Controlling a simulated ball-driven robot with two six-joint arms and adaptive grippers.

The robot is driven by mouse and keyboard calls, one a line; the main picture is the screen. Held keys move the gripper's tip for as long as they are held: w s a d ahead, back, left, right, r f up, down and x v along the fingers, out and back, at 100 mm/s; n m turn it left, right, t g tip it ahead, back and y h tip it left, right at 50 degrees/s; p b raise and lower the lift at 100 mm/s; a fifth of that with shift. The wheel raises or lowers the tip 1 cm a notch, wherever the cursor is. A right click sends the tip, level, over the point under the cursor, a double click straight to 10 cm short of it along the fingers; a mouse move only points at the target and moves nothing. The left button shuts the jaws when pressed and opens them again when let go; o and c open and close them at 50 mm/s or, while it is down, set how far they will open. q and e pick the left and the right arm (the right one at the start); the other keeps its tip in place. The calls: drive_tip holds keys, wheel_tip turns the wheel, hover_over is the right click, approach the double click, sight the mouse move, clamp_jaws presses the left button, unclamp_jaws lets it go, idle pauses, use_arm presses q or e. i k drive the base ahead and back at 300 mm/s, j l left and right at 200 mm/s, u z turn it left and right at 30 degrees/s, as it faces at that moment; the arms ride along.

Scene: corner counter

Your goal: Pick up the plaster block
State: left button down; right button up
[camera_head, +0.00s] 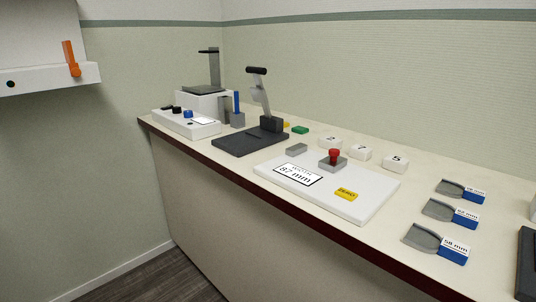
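Small white blocks stand in a row behind the white panel on the counter: a left one (331,142), a middle one (361,153) and a right one (395,162). Each has a dark mark on top; the right one seems to read 5. They look like plaster, but which one is the plaster block I cannot tell. Neither of my grippers is in view.
The white panel (372,206) bears a mm label, a yellow ZERO tag (346,194), a red-knobbed grey part (334,158) and a grey block (297,149). A black lever press (268,122) stands left. Blue-handled grey gauges (452,248) lie right. Bare counter separates them.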

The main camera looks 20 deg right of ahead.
sight(357, 152)
drive_tip(key=z, duration=1.3)
drive_tip(key=j+u, duration=0.1)
drive_tip(key=j, duration=0.35)
drive_tip(key=i+j+u, duration=0.1)
drive_tip(key=j, duration=0.3)
drive_tip(key=i+j+u, duration=0.1)
drive_tip(key=j, duration=0.35)
